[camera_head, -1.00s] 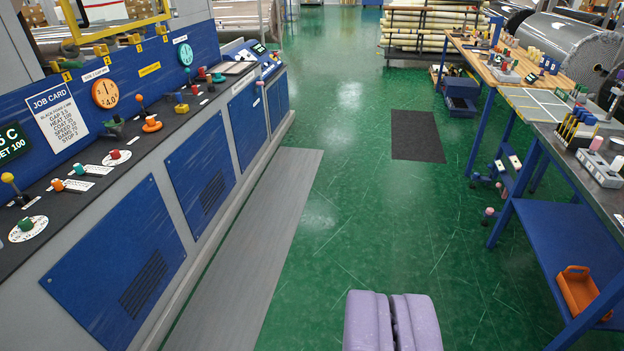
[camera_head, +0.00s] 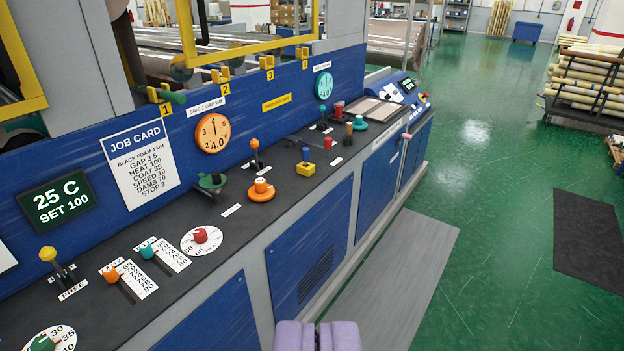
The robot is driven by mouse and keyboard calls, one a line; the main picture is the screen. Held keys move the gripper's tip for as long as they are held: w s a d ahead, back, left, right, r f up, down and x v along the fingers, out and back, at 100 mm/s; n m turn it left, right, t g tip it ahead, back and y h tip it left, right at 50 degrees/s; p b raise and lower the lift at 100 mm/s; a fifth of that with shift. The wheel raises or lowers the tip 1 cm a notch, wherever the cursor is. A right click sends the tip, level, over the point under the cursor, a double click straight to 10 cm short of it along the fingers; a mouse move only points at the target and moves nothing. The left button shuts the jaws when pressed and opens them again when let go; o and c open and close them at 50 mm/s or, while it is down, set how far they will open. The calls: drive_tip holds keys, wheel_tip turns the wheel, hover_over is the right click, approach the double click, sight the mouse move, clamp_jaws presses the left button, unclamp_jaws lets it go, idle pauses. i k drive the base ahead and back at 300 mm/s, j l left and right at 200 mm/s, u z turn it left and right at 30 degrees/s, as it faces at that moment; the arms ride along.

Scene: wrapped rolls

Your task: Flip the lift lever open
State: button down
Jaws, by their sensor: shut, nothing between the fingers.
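Several levers stand on the dark console top of the blue machine. I cannot tell for sure which one is the lift lever. My gripper (camera_head: 318,338), with purple fingers, is shut and empty at the bottom middle, in front of the console and apart from every lever.
The console (camera_head: 215,225) also carries an orange knob (camera_head: 261,186), a red knob on a white dial (camera_head: 200,236) and two sliders. A job card (camera_head: 140,162) and a display (camera_head: 57,200) hang behind. Yellow frame bars rise above.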

sight(328, 146)
drive_tip(key=i+z, duration=0.25)
drive_tip(key=i, duration=0.55)
drive_tip(key=i+j+z, duration=0.25)
drive_tip(key=i, duration=0.55)
drive_tip(key=i+j+u, duration=0.1)
drive_tip(key=i+u, duration=0.15)
drive_tip(key=i, duration=0.3)
drive_tip(key=i+u, duration=0.25)
drive_tip(key=i, duration=0.3)
